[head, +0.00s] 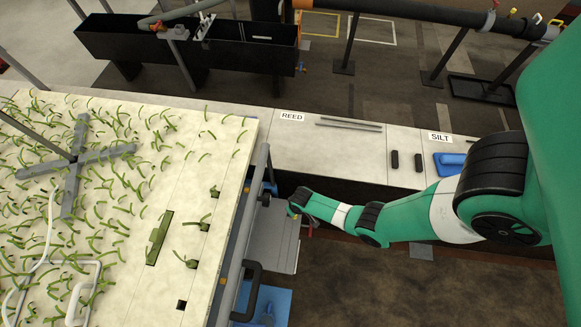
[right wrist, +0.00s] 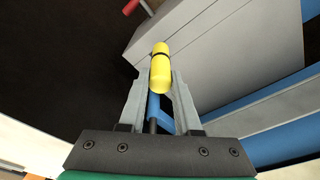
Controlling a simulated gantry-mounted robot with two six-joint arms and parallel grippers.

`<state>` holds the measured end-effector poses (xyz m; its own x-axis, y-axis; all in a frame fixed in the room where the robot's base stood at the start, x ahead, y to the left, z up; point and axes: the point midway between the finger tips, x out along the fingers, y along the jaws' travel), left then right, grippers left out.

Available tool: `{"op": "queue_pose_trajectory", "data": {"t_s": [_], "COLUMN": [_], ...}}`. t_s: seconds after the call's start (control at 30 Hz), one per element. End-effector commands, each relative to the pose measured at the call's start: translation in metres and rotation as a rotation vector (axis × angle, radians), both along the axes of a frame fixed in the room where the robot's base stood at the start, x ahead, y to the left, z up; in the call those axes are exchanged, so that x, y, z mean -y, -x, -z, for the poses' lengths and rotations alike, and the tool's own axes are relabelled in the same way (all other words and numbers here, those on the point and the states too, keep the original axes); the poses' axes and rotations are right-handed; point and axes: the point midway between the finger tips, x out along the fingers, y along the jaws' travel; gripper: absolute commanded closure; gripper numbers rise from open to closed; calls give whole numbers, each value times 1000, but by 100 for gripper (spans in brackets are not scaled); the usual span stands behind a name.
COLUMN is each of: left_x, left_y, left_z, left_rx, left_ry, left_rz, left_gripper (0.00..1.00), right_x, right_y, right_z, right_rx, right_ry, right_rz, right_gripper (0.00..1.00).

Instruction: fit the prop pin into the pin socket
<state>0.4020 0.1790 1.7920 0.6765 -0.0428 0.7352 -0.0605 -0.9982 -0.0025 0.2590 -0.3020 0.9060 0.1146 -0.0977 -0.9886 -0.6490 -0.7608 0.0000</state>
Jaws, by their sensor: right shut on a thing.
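In the right wrist view my right gripper (right wrist: 160,82) is shut on a yellow cylinder (right wrist: 160,62) with a dark band, which I take to be the prop pin. It projects past the fingertips, and a blue piece (right wrist: 154,108) shows between the fingers behind it. A light grey block-like surface (right wrist: 200,52) lies beyond the pin. In the head view my right arm reaches left to the side of the flume, its hand beside a grey panel (head: 273,240); the fingers are too small to make out. I cannot pick out the pin socket in either view. My left gripper is not in view.
The pale planted bed (head: 190,130) with green strips fills the left, a grey cross frame (head: 75,160) on it. A grey rail (head: 243,230) edges the bed. A pale bench (head: 350,165) behind my right arm bears REED and SILT labels. Brown floor (head: 430,290) lies open in front.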

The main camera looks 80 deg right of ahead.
Motion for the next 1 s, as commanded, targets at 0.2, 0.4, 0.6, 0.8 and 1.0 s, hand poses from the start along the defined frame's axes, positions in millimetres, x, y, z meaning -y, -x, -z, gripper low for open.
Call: {"op": "queue_pose_trajectory", "data": {"t_s": [0.2, 0.4, 0.6, 0.8, 1.0], "left_x": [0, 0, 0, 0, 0], "left_y": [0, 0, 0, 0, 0], "left_z": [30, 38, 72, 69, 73], "left_rx": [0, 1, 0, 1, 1], "left_ry": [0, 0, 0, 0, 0], "left_rz": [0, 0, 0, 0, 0], "left_gripper": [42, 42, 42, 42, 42], "right_x": [12, 15, 17, 17, 17], "right_y": [-15, -19, -21, -21, -21], "right_z": [26, 33, 67, 63, 67], "right_rx": [0, 1, 0, 0, -1], "right_ry": [0, 0, 0, 0, -1], "right_rz": [0, 0, -1, -1, -1], "right_gripper": [100, 100, 100, 100, 66]}}
